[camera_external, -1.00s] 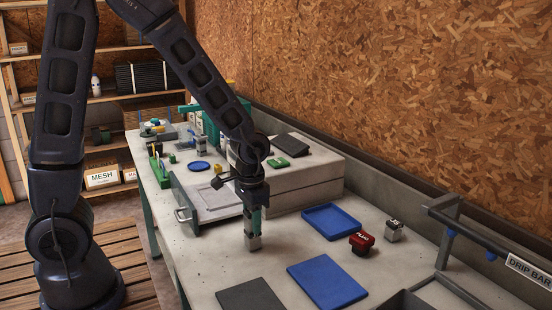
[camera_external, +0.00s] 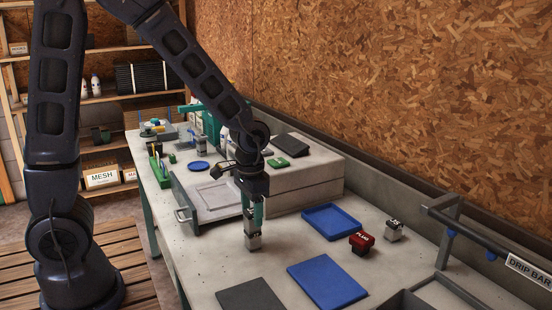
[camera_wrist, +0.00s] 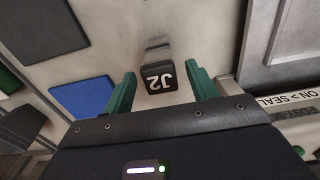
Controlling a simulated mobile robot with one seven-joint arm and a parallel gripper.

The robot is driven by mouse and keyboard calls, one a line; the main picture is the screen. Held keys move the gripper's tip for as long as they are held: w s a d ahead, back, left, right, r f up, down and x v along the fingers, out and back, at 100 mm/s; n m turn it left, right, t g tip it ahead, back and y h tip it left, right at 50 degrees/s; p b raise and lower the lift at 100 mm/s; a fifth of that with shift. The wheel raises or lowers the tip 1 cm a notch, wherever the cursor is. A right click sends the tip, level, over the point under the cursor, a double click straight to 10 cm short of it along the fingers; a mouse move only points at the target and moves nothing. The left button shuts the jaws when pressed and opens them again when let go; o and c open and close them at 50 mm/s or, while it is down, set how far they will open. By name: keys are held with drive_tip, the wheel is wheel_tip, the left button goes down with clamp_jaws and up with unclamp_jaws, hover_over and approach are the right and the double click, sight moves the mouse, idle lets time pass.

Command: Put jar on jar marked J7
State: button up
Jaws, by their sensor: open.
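My gripper (camera_external: 251,222) is open over the front part of the bench, its green fingers pointing down. In the wrist view, a jar with a black lid marked J2 (camera_wrist: 158,78) sits between the two spread fingers, with a gap on either side. In the external view, a grey jar shape (camera_external: 253,242) stands upright on the bench at the fingertips. Whether it is one jar or two stacked is not clear there. Another small jar with a dark marked lid (camera_external: 394,231) stands farther right; its marking is too small to read. No J7 marking is readable.
A blue tray (camera_external: 331,222), a blue mat (camera_external: 327,284) and a dark mat (camera_external: 250,297) lie on the bench. An open drawer (camera_external: 190,203) is left of my gripper. A drip bar (camera_external: 480,237) is at right.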

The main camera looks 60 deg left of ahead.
sight(251, 211)
wheel_tip(251, 211, up, 9)
drive_tip(key=shift+r, duration=0.2)
drive_tip(key=s+a+r+t, duration=0.1)
drive_tip(key=s+r+t, duration=0.1)
drive_tip(key=s+r, duration=0.4)
drive_tip(key=s+a+r+t, duration=0.2)
drive_tip(key=s+r, duration=0.5)
drive_tip(key=s, duration=0.7)
drive_tip(key=shift+s+a+t, duration=0.25)
drive_tip(key=shift+a+t, duration=0.05)
